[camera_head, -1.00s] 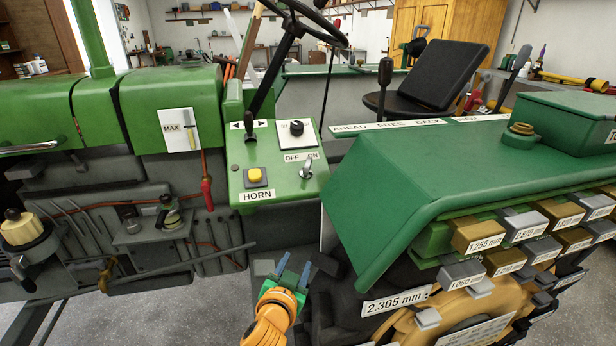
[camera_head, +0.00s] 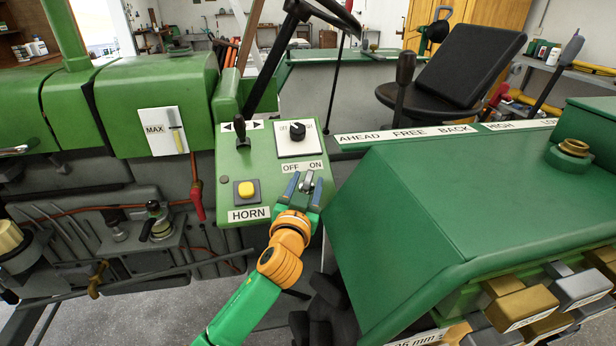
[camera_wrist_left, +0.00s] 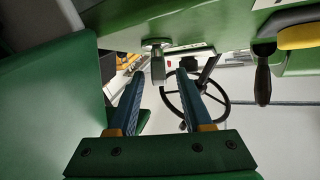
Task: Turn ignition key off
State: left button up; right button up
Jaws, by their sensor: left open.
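The grey metal ignition key (camera_head: 306,182) stands on the sloping green panel (camera_head: 262,170), just below the OFF ON label (camera_head: 302,168). My left gripper (camera_head: 304,187) is open, with one blue finger on each side of the key. In the left wrist view the key (camera_wrist_left: 157,65) shows between and beyond the two open fingers (camera_wrist_left: 160,85), with a gap on both sides. I see no contact. The gripper partly hides the key's lower part in the head view, so I cannot tell exactly which way it points. My right gripper is not in view.
The yellow horn button (camera_head: 246,189) sits left of the key. A black rotary knob (camera_head: 297,131) and a black lever (camera_head: 241,135) are above it. The large green fender (camera_head: 440,200) rises close on the right. The steering wheel (camera_wrist_left: 190,100) shows in the wrist view.

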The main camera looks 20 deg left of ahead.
pick_arm(q)
jog(key=shift+w+a+f, duration=0.1)
jog(key=shift+w+f, duration=0.05)
jog(key=shift+w, duration=0.35)
jog(key=shift+w+a+f, duration=0.1)
jog(key=shift+w+f, duration=0.05)
jog(key=shift+w, duration=0.3)
jog(key=shift+s+r, duration=0.15)
jog(key=shift+s, duration=0.1)
jog(key=shift+c, duration=0.6)
grip_shut()
jog(key=n+y+b, duration=0.1)
jog(key=b, duration=0.2)
jog(key=n+y+b, duration=0.2)
jog(key=b, duration=0.1)
jog(key=n+g+y+b, duration=0.1)
jog(key=n+y+b, duration=0.1)
jog(key=b, duration=0.1)
jog(key=shift+d+f, duration=0.2)
jog(key=shift+f, duration=0.2)
jog(key=shift+r+n+g+y+b, duration=0.3)
jog(key=shift+r+n+y+b, duration=0.1)
jog(key=shift+y, duration=0.2)
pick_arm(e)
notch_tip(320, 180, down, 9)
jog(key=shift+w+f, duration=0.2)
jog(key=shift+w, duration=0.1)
